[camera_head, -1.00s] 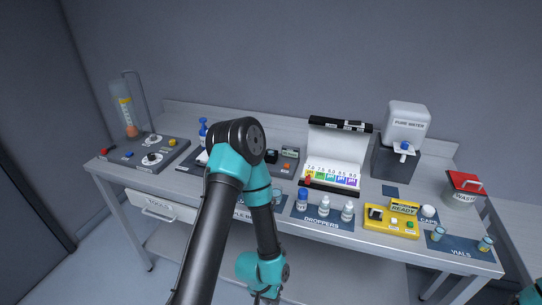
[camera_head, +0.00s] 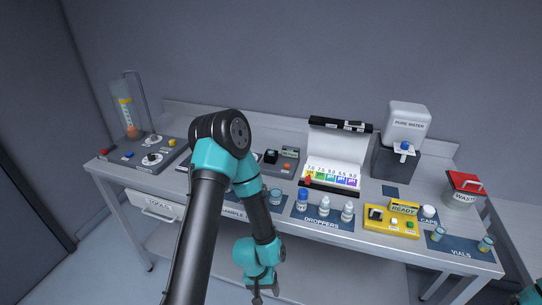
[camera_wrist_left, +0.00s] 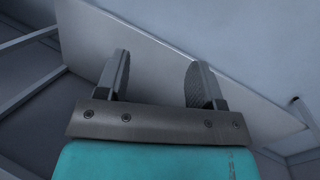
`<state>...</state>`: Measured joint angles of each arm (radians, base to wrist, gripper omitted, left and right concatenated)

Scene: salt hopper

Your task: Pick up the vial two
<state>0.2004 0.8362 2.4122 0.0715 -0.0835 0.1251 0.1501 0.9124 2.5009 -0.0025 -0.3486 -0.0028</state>
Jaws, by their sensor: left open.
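Two small teal vials stand on the dark mat marked VIALS (camera_head: 460,254) at the front right of the bench. One vial (camera_head: 438,233) is at the mat's left, the other vial (camera_head: 486,244) at its right; I cannot read which is two. My left gripper (camera_head: 257,298) hangs below the bench's front edge, far left of the vials. In the left wrist view its two fingers (camera_wrist_left: 162,85) are apart with nothing between them. Only a small teal piece of my right arm shows at the lower right edge of the head view; its gripper is out of view.
Dropper bottles (camera_head: 324,206) and a yellow READY device (camera_head: 392,220) stand along the front edge. A white cap (camera_head: 429,212), a WASTE bin (camera_head: 463,190) and a PURE WATER dispenser (camera_head: 406,130) are near the vials. A lower shelf (camera_head: 340,265) lies under the bench.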

